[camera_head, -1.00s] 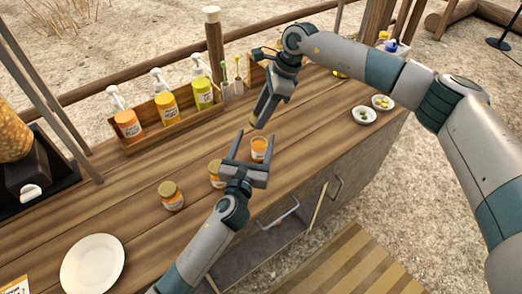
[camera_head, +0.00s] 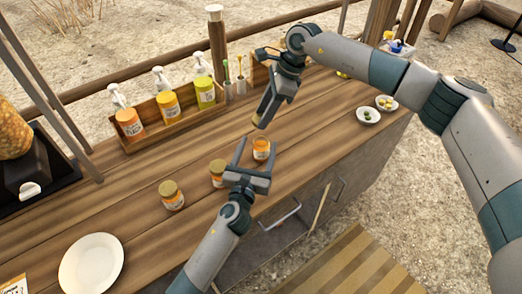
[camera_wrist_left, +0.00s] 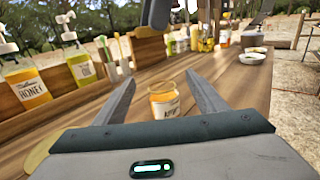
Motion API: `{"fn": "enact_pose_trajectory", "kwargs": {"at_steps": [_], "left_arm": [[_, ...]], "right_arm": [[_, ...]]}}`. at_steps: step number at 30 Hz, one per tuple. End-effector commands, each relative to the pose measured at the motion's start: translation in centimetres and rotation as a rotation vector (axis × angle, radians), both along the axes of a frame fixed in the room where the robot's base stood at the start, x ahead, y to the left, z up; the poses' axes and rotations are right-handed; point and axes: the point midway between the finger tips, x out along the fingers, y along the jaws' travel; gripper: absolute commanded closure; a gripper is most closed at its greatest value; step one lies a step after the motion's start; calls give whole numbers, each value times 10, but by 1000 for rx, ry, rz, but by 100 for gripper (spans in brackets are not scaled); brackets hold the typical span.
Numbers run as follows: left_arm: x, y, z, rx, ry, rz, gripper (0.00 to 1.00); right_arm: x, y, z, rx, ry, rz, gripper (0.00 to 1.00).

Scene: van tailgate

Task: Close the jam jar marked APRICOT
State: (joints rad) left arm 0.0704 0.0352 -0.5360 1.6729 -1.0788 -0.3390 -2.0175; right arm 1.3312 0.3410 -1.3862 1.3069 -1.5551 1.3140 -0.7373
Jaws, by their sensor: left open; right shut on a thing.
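An open jar of orange jam (camera_head: 262,149) stands upright on the wooden counter. In the left wrist view the jar (camera_wrist_left: 164,103) has no lid, and its label is partly readable, seeming to begin "AP". My left gripper (camera_head: 258,143) is open, with its fingers on either side of the jar and gaps beside it. My right gripper (camera_head: 264,110) is shut on a gold lid (camera_head: 256,122), held above the counter a little behind the jar. The lid's underside is hidden.
Two gold-lidded jars stand to the left, one close to my left gripper (camera_head: 217,173) and one farther off (camera_head: 172,195). A wooden rack (camera_head: 180,128) of pump bottles lines the back. A white plate (camera_head: 91,264) lies front left; small bowls (camera_head: 368,116) stand right.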

Motion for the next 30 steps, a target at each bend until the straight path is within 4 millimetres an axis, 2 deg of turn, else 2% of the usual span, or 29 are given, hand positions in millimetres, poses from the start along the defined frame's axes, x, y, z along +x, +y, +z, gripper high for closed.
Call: {"fn": "enact_pose_trajectory", "kwargs": {"at_steps": [6, 20, 30], "left_arm": [[0, 0, -25, 0, 3, 2, 35], [0, 0, -48, 1, 1, 1, 35], [51, -12, -48, 1, 0, -1, 35]], "right_arm": [[0, 0, 0, 0, 0, 0, 81], [0, 0, 0, 0, 0, 0, 81], [0, 0, 0, 0, 0, 0, 81]]}}
